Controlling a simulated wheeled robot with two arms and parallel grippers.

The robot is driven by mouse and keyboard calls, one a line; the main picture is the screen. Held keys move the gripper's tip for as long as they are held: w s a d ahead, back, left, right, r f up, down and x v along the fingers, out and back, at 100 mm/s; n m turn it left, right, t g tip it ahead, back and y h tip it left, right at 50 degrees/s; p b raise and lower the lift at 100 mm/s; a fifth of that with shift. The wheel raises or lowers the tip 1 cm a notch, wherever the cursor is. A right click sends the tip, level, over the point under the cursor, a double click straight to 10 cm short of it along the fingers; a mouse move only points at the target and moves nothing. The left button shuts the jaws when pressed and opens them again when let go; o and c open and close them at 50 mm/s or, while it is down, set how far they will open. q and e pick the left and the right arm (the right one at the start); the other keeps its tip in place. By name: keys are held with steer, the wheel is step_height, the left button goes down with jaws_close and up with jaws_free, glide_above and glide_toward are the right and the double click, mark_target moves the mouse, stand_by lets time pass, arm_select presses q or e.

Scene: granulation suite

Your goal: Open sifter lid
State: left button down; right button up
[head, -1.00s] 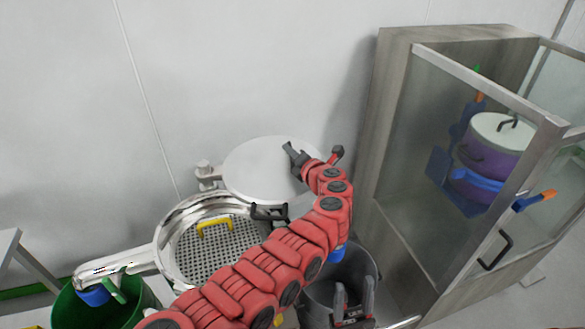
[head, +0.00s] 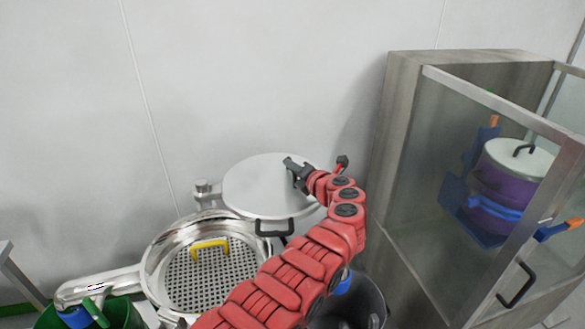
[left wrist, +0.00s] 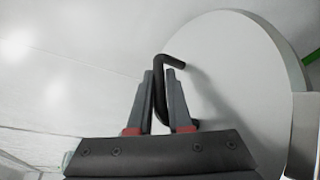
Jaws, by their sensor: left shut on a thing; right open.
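The round grey sifter lid (head: 255,185) stands open, swung up and tilted back near the wall; it also shows in the left wrist view (left wrist: 235,70). A black handle (head: 275,230) is on its lower rim. Below is the open steel sifter (head: 150,258) with its perforated screen (head: 205,280) bare. My left gripper (head: 294,172) is in front of the lid's face. In the left wrist view its fingers (left wrist: 160,100) are shut around a black bent bar (left wrist: 174,61) on the lid. My right gripper is not in view.
A yellow handle (head: 210,245) lies across the screen. A green bin (head: 125,315) is under the spout (head: 95,287). A dark bin (head: 372,300) stands right of my arm. A glass-fronted cabinet (head: 400,130) holding a purple pot (head: 500,200) is at the right.

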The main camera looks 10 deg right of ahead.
arm_select(q)
steer(key=c, duration=0.8)
jaws_free()
steer(key=shift+a+f, duration=0.1)
steer(key=shift+c, duration=0.2)
steer(key=shift+s+d+r, duration=0.2)
steer(key=shift+s+d, duration=0.05)
steer(key=shift+s, duration=0.2)
steer(key=v, duration=1.6)
steer(key=shift+s+b, duration=0.2)
steer(key=shift+b, duration=0.1)
